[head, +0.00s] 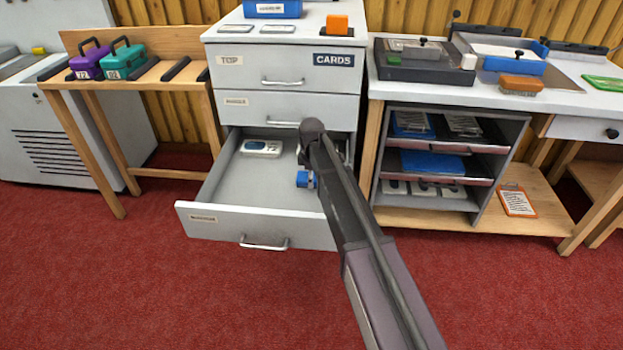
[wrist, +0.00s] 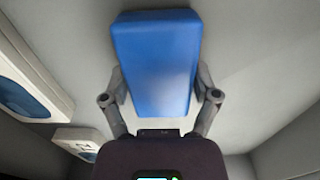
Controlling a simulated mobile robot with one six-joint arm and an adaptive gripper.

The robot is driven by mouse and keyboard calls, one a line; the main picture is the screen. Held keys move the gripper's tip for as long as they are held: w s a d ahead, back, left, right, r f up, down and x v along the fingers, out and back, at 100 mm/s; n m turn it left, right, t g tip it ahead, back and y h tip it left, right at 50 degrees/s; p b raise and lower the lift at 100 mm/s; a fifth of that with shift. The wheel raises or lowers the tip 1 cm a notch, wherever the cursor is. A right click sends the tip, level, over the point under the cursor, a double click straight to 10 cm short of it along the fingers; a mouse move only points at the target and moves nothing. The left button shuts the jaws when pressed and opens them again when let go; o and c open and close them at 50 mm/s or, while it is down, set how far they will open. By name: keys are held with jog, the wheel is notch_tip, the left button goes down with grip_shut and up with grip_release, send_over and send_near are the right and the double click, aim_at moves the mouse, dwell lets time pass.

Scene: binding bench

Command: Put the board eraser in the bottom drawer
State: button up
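The bottom drawer (head: 230,215) of the grey cabinet is pulled well out. My gripper (wrist: 160,88) is inside or just above it, with its fingers along both sides of a blue block, which I take for the board eraser (wrist: 155,60). The block appears gripped between them. In the head view the blue block (head: 304,179) shows beside my arm, over the right part of the drawer. My arm hides most of the gripper there. I cannot tell whether the block touches the drawer floor.
A white device with a blue window (head: 261,147) lies at the drawer's back left; it also shows in the wrist view (wrist: 28,75). Another small white item (wrist: 76,138) lies further back. The drawer's front and left floor is clear. The shelf unit (head: 490,190) stands to the right.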

jog(key=shift+o, duration=1)
jog(key=shift+r, duration=0.2)
notch_tip(320, 180, up, 12)
jog(key=p, duration=1.2)
jog(key=shift+d, duration=0.1)
jog(key=s+d+m, duration=1.7)
jog(key=s+d, duration=0.5)
jog(key=s, duration=0.3)
jog(key=shift+d+m, duration=0.3)
jog(key=shift+d, duration=0.05)
